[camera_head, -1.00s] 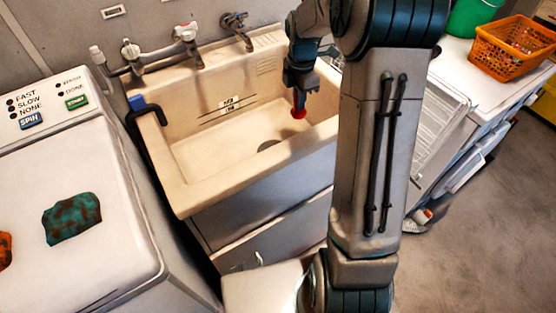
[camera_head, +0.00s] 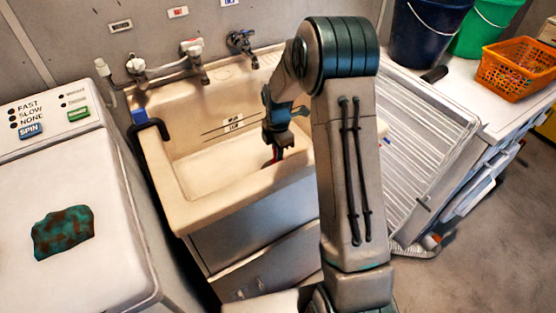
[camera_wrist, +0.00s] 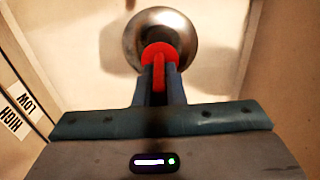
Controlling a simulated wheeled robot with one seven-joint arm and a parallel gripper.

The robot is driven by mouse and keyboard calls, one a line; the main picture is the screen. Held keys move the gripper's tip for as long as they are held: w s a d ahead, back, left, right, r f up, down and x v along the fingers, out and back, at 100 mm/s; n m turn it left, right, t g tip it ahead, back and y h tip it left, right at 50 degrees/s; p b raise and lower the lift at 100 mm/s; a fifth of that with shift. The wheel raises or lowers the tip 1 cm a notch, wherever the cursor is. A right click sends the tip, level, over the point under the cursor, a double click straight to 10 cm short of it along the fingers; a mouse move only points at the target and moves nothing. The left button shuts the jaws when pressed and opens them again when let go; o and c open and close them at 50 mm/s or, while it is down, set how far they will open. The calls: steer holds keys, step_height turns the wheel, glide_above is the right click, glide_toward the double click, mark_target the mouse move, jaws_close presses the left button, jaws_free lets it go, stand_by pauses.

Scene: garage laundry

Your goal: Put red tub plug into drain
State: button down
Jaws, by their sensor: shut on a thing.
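The red tub plug (camera_wrist: 172,50) is between the fingers of my gripper (camera_wrist: 160,88), which is shut on it, in the wrist view. The metal drain (camera_wrist: 183,25) lies just beyond the plug, which overlaps its near part in this view; I cannot tell whether they touch. In the head view my gripper (camera_head: 274,146) is down inside the beige sink (camera_head: 215,179), with a bit of the red plug (camera_head: 271,162) showing below it. The drain is hidden there behind my gripper.
Taps (camera_head: 193,52) line the back of the sink. A black hose (camera_head: 147,133) hooks over its left rim. A washing machine (camera_head: 99,217) with a teal-brown cloth (camera_head: 63,232) stands left. A ribbed drying board (camera_head: 425,140), buckets (camera_head: 426,32) and an orange basket (camera_head: 515,70) are right.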

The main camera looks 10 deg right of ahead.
steer(key=shift+f, duration=2)
steer(key=shift+f+b, duration=0.3)
steer(key=shift+b, duration=0.05)
steer(key=c, duration=1.5)
jaws_free()
steer(key=shift+r+p, duration=0.45)
steer(key=shift+r, duration=0.1)
step_height(320, 180, up, 12)
steer(key=shift+f, duration=0.2)
